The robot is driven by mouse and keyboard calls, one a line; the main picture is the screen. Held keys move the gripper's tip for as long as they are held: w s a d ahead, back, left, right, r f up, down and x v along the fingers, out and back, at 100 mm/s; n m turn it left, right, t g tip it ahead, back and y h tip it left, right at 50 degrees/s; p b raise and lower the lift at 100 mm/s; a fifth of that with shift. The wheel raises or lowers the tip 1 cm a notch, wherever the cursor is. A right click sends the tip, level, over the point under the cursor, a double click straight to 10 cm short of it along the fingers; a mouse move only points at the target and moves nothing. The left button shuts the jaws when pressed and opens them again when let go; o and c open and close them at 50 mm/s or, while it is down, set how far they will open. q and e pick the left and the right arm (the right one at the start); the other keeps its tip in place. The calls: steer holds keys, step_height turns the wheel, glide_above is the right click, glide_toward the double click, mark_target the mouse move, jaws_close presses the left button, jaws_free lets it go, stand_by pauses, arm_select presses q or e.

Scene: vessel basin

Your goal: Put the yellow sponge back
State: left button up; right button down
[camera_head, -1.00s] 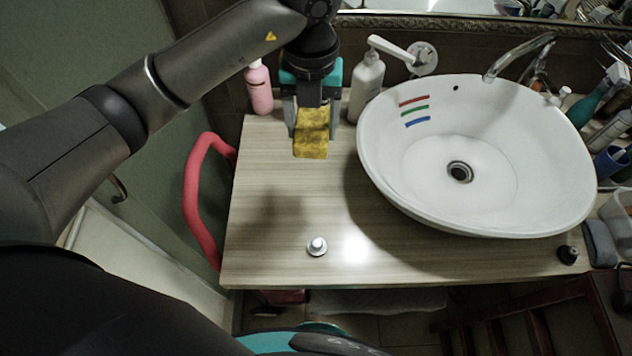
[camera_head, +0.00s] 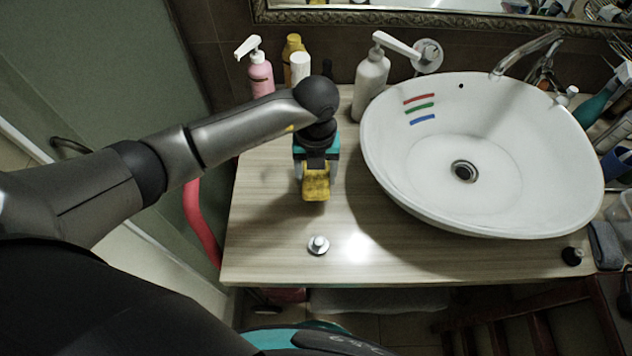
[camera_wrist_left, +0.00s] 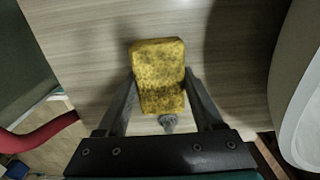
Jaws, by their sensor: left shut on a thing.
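The yellow sponge (camera_head: 316,188) is held between the fingers of my left gripper (camera_head: 315,180), over the wooden counter to the left of the basin. In the left wrist view the sponge (camera_wrist_left: 159,76) has a finger of the left gripper (camera_wrist_left: 160,88) on each side, and dark speckles cover its face. I cannot tell how high it is above the counter. My right gripper is not in view.
The white basin (camera_head: 480,180) fills the counter's right half. A pink bottle (camera_head: 261,76) and a white pump bottle (camera_head: 370,82) stand at the back. A small metal knob (camera_head: 318,245) sits near the front edge of the counter (camera_head: 255,255). A red curved rail (camera_head: 199,225) is at the left.

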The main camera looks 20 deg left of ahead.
mark_target(316, 184)
arm_select(q)
steer(key=shift+f, duration=1.8)
steer(key=shift+f+b, duration=0.1)
steer(key=shift+b, duration=0.2)
steer(key=o, duration=1.2)
step_height(316, 184, up, 12)
steer(key=shift+r+p, duration=0.15)
steer(key=shift+p, duration=0.55)
